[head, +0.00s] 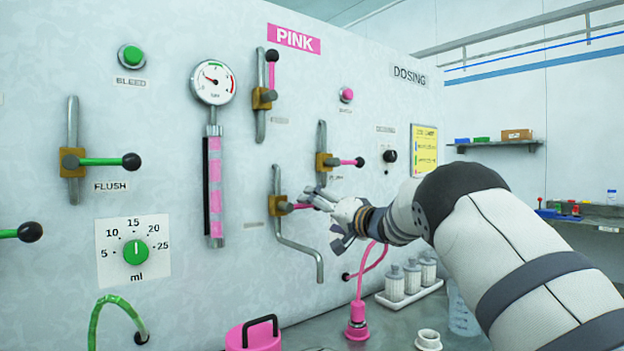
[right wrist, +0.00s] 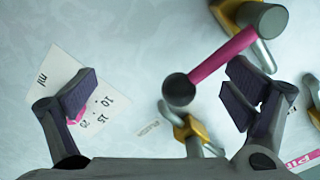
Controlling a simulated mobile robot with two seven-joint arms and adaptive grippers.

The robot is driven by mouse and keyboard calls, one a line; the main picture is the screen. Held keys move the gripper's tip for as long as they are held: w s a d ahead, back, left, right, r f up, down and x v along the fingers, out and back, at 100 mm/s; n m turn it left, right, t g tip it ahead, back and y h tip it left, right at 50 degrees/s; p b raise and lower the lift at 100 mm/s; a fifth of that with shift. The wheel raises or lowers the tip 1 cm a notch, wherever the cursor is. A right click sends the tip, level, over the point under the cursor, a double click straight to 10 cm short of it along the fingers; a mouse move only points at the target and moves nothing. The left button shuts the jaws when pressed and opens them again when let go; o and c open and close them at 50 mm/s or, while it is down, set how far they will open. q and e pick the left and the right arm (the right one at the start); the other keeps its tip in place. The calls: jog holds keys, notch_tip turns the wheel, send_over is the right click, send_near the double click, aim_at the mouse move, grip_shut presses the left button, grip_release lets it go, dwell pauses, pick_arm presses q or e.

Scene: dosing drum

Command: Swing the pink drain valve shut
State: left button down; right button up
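The pink drain valve is the lower brass-bodied valve (head: 279,205) on the panel, above a bent grey outlet pipe. Its pink lever points right in the head view, its end hidden by my gripper. In the right wrist view the pink lever (right wrist: 222,56) runs to a black ball knob (right wrist: 180,90). My right gripper (head: 318,203) is at the lever's end. In the right wrist view the gripper (right wrist: 155,98) is open, with the knob in the gap between its spread fingers, apart from both. My left gripper is not in view.
Another pink-lever valve (head: 322,160) sits up and right of the drain valve, and one (head: 265,97) sits higher with its lever upright. A pressure gauge (head: 213,83) is to the left. Below are a pink hose (head: 372,262), a pink canister (head: 254,337) and white bottles (head: 412,275).

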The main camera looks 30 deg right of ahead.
jog(key=shift+w+a+f, duration=0.1)
jog(key=shift+a+f, duration=0.15)
jog(key=shift+s+r, duration=0.15)
jog(key=shift+s, duration=0.2)
jog(key=s, duration=0.8)
jog(key=shift+s+d+r, duration=0.15)
jog(key=shift+d+r, duration=0.05)
jog(key=shift+d, duration=0.15)
